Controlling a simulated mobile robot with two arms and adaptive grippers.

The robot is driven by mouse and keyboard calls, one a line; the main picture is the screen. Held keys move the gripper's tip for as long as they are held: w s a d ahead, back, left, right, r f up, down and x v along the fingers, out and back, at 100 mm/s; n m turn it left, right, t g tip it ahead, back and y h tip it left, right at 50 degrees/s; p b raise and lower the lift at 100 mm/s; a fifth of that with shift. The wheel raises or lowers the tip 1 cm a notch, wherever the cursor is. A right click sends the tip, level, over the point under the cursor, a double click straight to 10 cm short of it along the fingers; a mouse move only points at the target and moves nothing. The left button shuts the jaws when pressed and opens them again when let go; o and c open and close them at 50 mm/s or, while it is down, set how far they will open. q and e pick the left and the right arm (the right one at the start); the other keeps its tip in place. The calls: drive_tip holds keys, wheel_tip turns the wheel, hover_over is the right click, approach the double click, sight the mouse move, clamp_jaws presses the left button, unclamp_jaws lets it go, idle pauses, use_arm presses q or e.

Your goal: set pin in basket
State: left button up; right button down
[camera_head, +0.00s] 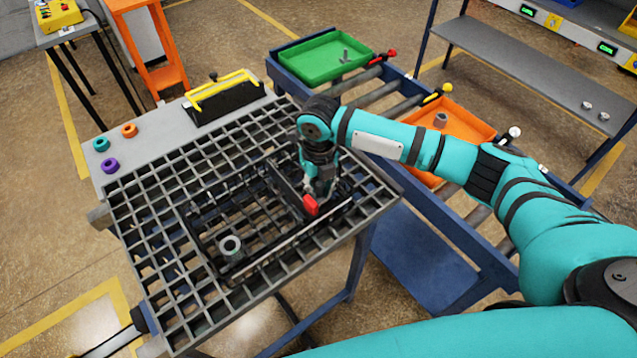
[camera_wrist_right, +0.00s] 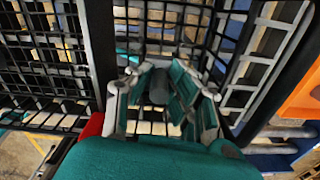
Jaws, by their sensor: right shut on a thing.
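The black wire basket (camera_head: 262,250) lies on the grey grid table, with a dark bar across its middle that has a red end (camera_head: 311,204). My right gripper (camera_head: 320,192) reaches down into the basket's right part, past this bar. In the right wrist view the gripper (camera_wrist_right: 160,95) is shut on a small dark grey piece, seemingly the pin (camera_wrist_right: 159,88), with basket wires below it. The arm hides the pin in the head view, and I cannot tell whether it touches the basket floor. Another grey pin (camera_head: 345,56) stands in the green tray (camera_head: 300,64).
A grey ring-shaped part (camera_head: 231,246) stands in the basket's left part. An orange tray (camera_head: 470,124) with a grey part (camera_head: 440,120) sits on the blue roller frame. Coloured rings (camera_head: 110,165) and a yellow-handled black holder (camera_head: 222,98) are at the table's back edge.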

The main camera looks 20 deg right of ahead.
sight(319, 184)
drive_tip(key=shift+s+r, duration=0.1)
drive_tip(key=c, duration=1.7)
unclamp_jaws()
drive_tip(key=shift+f, duration=0.2)
drive_tip(key=o, duration=0.5)
drive_tip(key=shift+c, duration=0.2)
use_arm(q)
drive_tip(key=shift+w, duration=0.1)
use_arm(e)
drive_tip(key=shift+r, duration=0.1)
drive_tip(key=shift+r+b, duration=0.4)
drive_tip(key=shift+r, duration=0.15)
wheel_tip(319, 184, up, 10)
drive_tip(key=b, duration=0.3)
drive_tip(key=shift+r+b, duration=0.25)
drive_tip(key=shift+b, duration=0.05)
use_arm(q)
wheel_tip(319, 184, down, 4)
drive_tip(key=shift+f, duration=0.15)
use_arm(e)
drive_tip(key=shift+r, duration=0.3)
